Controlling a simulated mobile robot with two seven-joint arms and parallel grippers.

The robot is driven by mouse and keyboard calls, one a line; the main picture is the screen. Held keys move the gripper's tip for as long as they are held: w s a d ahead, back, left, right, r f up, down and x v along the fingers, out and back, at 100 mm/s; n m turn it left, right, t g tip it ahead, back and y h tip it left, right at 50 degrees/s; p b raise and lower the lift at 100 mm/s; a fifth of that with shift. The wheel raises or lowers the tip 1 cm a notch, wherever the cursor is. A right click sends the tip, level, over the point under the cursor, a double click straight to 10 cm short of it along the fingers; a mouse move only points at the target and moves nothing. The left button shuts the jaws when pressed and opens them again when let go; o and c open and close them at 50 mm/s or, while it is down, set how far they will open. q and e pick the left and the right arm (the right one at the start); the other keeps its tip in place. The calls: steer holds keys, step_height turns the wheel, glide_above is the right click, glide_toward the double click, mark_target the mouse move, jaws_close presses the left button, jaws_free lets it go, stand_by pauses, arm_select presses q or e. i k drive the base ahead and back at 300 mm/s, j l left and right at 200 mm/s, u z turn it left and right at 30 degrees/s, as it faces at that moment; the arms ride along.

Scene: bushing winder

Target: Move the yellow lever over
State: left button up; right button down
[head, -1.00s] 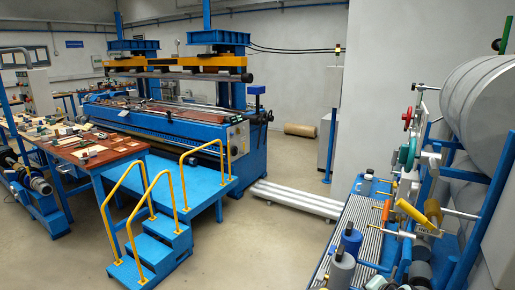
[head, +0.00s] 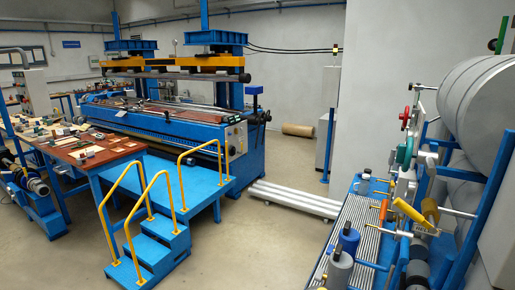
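A yellow lever (head: 409,211) is on the machine at the right of the head view. It slants from upper left to lower right. A yellow cylinder (head: 430,210) is just to its right and a small orange handle (head: 384,209) is to its left. Neither of my grippers shows in the head view, and nothing is seen touching the lever.
Large grey rolls (head: 480,95) sit above the right machine. A striped bench (head: 345,235) with blue and grey cylinders stands beside it. White pipes (head: 295,198) lie on the floor. Blue steps with yellow rails (head: 160,250) stand at the left.

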mark_target(430, 224)
steer(key=z, duration=1.25)
steer(key=i, duration=0.1)
